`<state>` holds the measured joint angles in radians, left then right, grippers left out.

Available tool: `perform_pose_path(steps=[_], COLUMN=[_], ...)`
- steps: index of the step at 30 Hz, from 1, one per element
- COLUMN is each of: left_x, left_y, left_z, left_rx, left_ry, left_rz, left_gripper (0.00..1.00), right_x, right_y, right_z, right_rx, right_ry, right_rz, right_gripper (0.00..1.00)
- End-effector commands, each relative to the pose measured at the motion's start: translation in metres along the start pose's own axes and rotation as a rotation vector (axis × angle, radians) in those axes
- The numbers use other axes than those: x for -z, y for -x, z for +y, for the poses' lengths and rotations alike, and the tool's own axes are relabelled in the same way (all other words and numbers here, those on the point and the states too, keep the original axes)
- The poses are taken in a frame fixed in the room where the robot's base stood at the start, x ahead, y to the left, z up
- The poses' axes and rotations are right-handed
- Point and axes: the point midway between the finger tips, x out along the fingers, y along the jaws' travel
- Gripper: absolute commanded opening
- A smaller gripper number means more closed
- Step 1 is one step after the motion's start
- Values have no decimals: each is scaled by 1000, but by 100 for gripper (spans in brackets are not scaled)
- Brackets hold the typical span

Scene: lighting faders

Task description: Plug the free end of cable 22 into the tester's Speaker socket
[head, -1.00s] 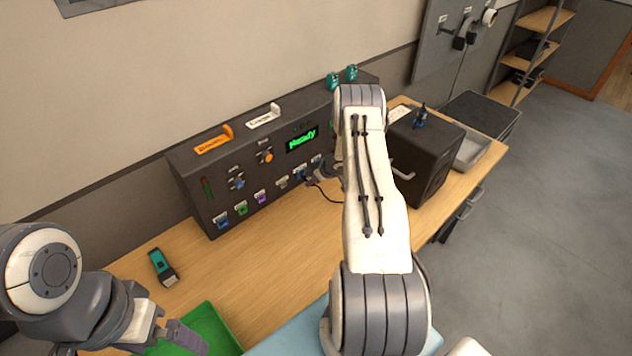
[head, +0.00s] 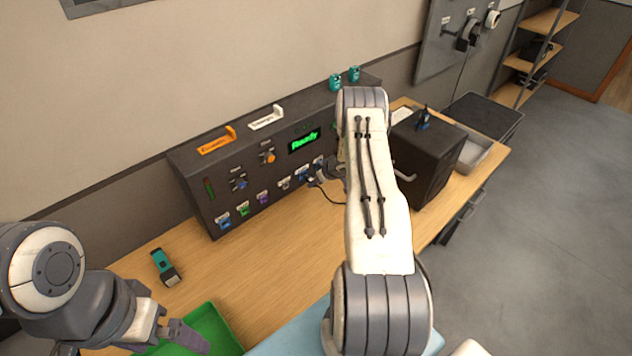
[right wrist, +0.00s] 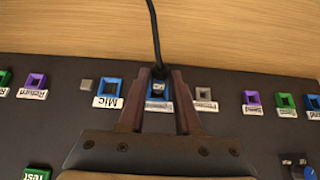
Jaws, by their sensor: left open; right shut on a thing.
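The dark tester (head: 222,175) stands against the wall with a green "Ready" display and a row of coloured sockets. My right gripper (right wrist: 158,82) is shut on the dark plug of the cable (right wrist: 154,38), whose mark is too small to read surely. The plug (right wrist: 158,90) is at the blue-framed Speaker socket, whose label (right wrist: 185,106) is partly hidden by a finger. I cannot tell how deep the plug sits. In the head view my right arm hides part of that gripper. My left gripper (head: 187,336) is open and empty above the green tray (head: 215,325).
The Mic socket (right wrist: 110,87) is beside the Speaker socket. A teal-and-black handheld device (head: 166,267) lies on the wooden bench (head: 265,260). A dark box (head: 432,160) with a handle stands right of my right arm. The bench in front of the tester is mostly clear.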

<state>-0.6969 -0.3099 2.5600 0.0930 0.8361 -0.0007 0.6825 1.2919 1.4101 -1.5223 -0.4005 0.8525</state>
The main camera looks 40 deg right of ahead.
Motion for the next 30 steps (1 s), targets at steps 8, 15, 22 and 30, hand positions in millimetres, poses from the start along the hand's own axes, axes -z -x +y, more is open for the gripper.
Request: perform_pose_path(steps=[8, 15, 22, 30], left_x=[0, 0, 0, 0], left_y=[2, 5, 5, 5], left_z=[0, 0, 0, 0], left_rx=[0, 0, 0, 0], left_ry=[0, 0, 0, 0], left_rz=[0, 0, 0, 0], left_gripper=[100, 100, 100, 100], right_x=[3, 7, 8, 8], right_y=[-1, -4, -5, -5], right_z=[0, 0, 0, 0], right_rx=[0, 0, 0, 0], right_ry=[2, 1, 0, 0], right_rz=[0, 0, 0, 0], right_gripper=[0, 0, 0, 0])
